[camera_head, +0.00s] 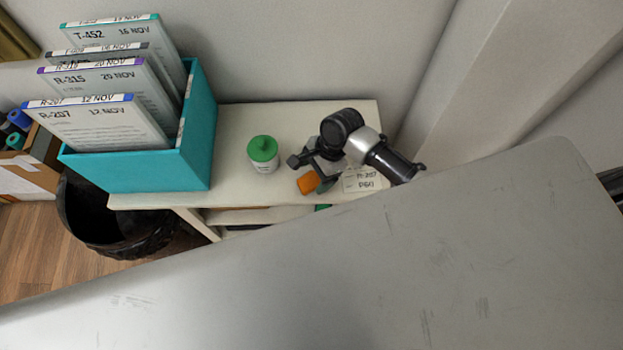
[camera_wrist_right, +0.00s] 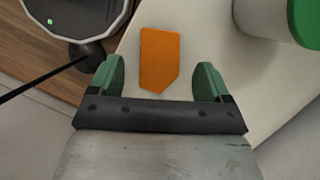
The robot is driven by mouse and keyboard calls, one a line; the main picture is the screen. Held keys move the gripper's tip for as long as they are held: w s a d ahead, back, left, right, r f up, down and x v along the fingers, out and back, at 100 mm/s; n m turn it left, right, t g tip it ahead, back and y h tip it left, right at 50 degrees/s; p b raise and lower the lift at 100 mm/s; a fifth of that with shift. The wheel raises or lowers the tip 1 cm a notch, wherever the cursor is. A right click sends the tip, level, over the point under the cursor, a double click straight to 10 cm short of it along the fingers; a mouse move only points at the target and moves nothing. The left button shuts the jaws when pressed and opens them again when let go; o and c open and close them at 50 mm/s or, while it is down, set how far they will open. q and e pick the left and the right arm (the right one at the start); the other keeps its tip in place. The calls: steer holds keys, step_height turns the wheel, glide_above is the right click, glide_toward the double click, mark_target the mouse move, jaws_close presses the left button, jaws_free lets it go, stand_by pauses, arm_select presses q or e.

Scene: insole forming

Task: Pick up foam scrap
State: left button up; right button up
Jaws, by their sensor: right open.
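An orange foam scrap (camera_head: 307,183) lies on the white shelf top, right of the green-capped bottle. In the right wrist view the scrap (camera_wrist_right: 160,55) is a flat orange piece with a slanted, pointed near end. My right gripper (camera_wrist_right: 161,76) is open with green fingertips, one on each side of the scrap's near end in the picture. I cannot tell whether the fingers touch the scrap. In the head view my right gripper (camera_head: 319,178) is over the shelf beside the scrap, and the wrist partly hides it. My left gripper is not in view.
A white bottle with green cap (camera_head: 263,154) stands left of the scrap. A teal file box (camera_head: 140,172) holds several labelled folders. A tag (camera_head: 362,181) lies under my arm. A black bin (camera_head: 105,215) stands below. A large grey surface (camera_head: 400,270) fills the foreground.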

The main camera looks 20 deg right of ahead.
steer(key=shift+x, duration=1.05)
steer(key=shift+c, duration=0.2)
steer(key=c, duration=1)
steer(key=shift+o, duration=0.2)
